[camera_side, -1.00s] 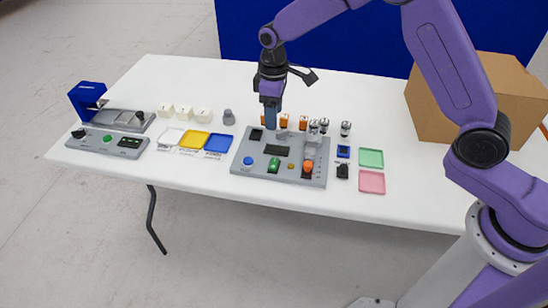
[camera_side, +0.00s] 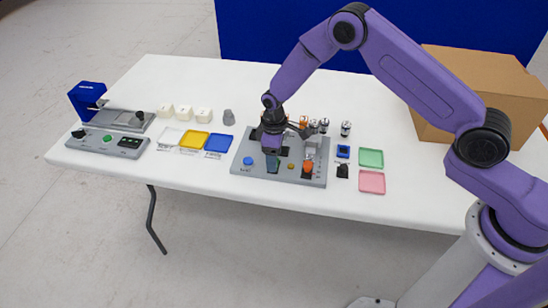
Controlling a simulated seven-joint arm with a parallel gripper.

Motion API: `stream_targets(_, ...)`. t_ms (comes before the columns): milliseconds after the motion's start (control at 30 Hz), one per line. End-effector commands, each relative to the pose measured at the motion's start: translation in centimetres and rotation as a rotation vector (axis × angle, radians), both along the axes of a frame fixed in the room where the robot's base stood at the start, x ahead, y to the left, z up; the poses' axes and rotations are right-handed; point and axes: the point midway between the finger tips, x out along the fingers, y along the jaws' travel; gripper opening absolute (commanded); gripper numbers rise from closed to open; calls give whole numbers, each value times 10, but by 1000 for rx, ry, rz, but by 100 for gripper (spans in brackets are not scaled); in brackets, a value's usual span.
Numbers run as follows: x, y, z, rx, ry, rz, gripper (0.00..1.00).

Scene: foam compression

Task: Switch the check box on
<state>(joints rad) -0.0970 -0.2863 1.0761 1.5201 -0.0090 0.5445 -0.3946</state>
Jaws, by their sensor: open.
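The check box is a grey panel (camera_side: 237,174) at the middle of the table. It has a blue round button (camera_side: 248,161) at its left, a small yellow button (camera_side: 291,166), and an orange knob (camera_side: 308,166) at its right. A green switch (camera_side: 279,163) sits on its front middle and is mostly hidden behind my fingers. My gripper (camera_side: 271,165) points down, open, with its fingertips at or just above the green switch. I cannot tell whether they touch it. The dark display is hidden behind my gripper.
Yellow (camera_side: 194,140), blue (camera_side: 219,143), green (camera_side: 371,158) and pink (camera_side: 372,182) trays flank the box. A cardboard box (camera_side: 485,90) stands back right.

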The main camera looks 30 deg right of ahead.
Motion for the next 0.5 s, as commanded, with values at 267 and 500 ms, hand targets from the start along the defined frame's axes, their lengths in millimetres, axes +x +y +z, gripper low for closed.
stream_targets(267,0,0,-12,1,-2,0,62)
stream_targets(500,0,0,-12,0,-1,0,49)
